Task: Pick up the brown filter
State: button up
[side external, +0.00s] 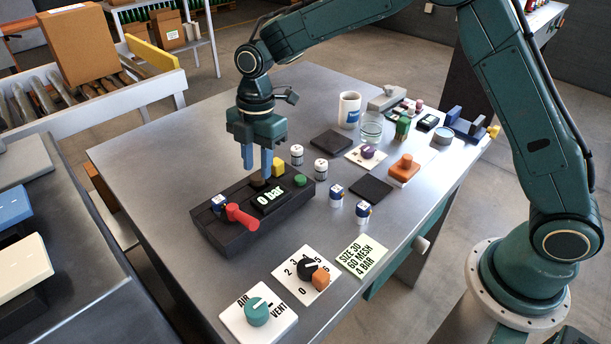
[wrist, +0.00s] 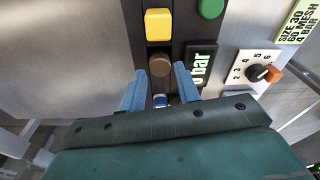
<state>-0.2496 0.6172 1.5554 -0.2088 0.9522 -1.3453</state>
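The brown filter (wrist: 159,64) shows in the wrist view as a round brown top, set in the black block between a yellow block and the "0 bar" display. In the side external view the filter (side external: 258,183) sits just below my fingertips, partly hidden. My gripper (side external: 257,172) points straight down over it. Its two blue fingers are apart, with a gap between them. In the wrist view my gripper (wrist: 160,70) has one fingertip on each side of the filter, with space showing between. Whether they reach down beside it I cannot tell.
The black block (side external: 225,236) also carries a red lever (side external: 240,216), a green button (side external: 300,180), a yellow block (side external: 278,167) and a "0 bar" display (side external: 270,198). Small labelled vials (side external: 321,169) stand close on the right. Dial plates (side external: 305,275) lie in front. The table's left side is clear.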

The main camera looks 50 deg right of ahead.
aim_at(258, 184)
jog(key=shift+a+f, duration=0.15)
jog(key=shift+f, duration=1.1)
jog(key=c, duration=0.6)
